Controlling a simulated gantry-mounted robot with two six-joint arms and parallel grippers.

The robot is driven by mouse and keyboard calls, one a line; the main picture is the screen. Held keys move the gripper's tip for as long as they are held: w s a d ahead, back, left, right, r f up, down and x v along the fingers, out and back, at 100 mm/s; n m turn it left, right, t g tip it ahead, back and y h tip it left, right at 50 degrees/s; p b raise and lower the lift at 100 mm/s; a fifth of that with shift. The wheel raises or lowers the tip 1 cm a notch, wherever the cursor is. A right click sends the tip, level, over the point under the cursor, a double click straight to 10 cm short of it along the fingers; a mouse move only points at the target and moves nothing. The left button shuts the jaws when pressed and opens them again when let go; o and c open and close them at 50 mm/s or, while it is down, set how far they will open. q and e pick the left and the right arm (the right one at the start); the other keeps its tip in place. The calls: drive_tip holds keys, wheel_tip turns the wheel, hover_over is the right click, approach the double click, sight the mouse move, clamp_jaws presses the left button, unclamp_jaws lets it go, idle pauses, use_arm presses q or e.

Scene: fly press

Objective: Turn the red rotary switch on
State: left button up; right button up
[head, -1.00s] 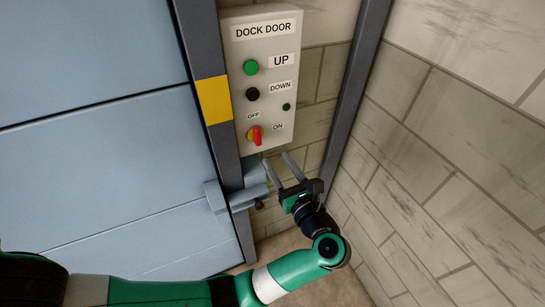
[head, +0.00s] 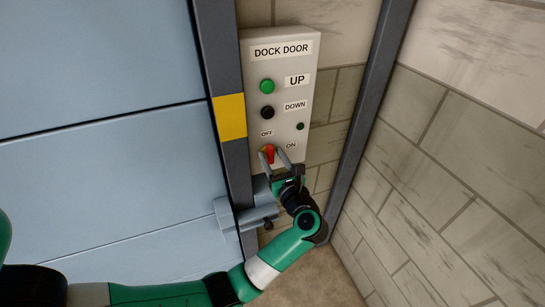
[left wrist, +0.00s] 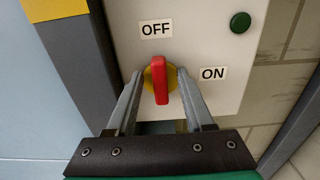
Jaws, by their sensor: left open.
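The red rotary switch (head: 269,153) sits on a yellow round base low on the grey DOCK DOOR panel (head: 253,133). In the left wrist view the red handle (left wrist: 160,80) stands nearly upright, its top close to the OFF label (left wrist: 156,29); the ON label (left wrist: 213,73) is to its right. My left gripper (head: 274,160) is open, its fingers on either side of the switch. In the left wrist view the left gripper (left wrist: 157,85) has a gap between each finger and the red handle. My right gripper is not in view.
Above the switch are a green UP button (head: 267,86), a black DOWN button (head: 267,113) and a small dark green round part (head: 300,126). A blue door with a dark frame is at left, a block wall (head: 450,160) at right. A grey bracket (head: 240,216) juts out below the panel.

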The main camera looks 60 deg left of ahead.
use_arm(q)
drive_tip(key=shift+a, duration=0.1)
drive_tip(key=shift+c, duration=0.3)
clamp_jaws()
